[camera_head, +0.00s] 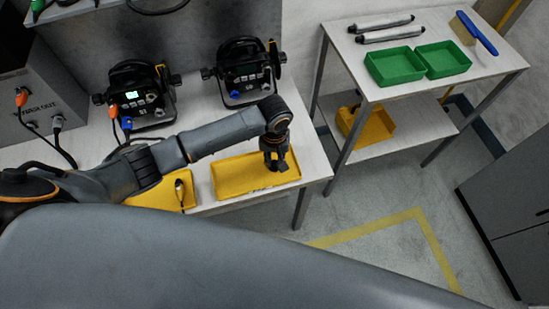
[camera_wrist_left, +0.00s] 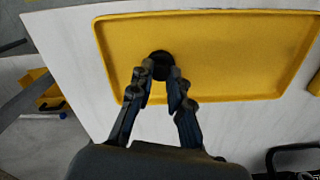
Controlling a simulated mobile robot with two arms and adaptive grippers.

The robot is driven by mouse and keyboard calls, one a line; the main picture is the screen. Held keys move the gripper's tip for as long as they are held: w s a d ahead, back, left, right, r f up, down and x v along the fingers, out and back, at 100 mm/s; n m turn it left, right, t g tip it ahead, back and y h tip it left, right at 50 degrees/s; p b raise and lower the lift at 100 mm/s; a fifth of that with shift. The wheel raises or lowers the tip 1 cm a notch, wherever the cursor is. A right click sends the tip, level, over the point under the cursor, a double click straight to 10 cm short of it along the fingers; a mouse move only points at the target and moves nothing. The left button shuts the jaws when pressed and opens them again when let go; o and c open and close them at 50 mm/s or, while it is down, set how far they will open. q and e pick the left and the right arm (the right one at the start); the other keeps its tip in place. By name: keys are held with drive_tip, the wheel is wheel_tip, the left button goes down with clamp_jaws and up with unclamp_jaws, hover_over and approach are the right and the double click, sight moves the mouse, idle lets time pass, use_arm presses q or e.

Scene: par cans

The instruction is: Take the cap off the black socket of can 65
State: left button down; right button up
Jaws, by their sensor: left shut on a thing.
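Two black par cans stand at the back of the white bench. The left can (camera_head: 140,97) has a lit green display and orange and blue plugs at its left side. The right can (camera_head: 245,72) has a dark display; its number is too small to read surely. My left gripper (camera_head: 277,163) is over the right end of a yellow tray (camera_head: 228,183). In the left wrist view, its fingertips (camera_wrist_left: 163,76) are shut on a small round black cap (camera_wrist_left: 162,60), at or just above the tray floor (camera_wrist_left: 230,50). My right gripper is not in view.
A smaller yellow bin (camera_head: 163,194) holding a dark-and-pale tool stands left of the tray. A grey box (camera_head: 38,110) with cables is at the far left. A side table at right carries green trays (camera_head: 394,67), metal tubes (camera_head: 385,24) and a brush (camera_head: 476,32).

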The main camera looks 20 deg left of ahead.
sight(274, 162)
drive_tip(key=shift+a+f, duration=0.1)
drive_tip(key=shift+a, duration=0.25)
use_arm(q)
drive_tip(key=c, duration=1.2)
unclamp_jaws()
wheel_tip(274, 162, up, 12)
drive_tip(key=shift+f, duration=0.1)
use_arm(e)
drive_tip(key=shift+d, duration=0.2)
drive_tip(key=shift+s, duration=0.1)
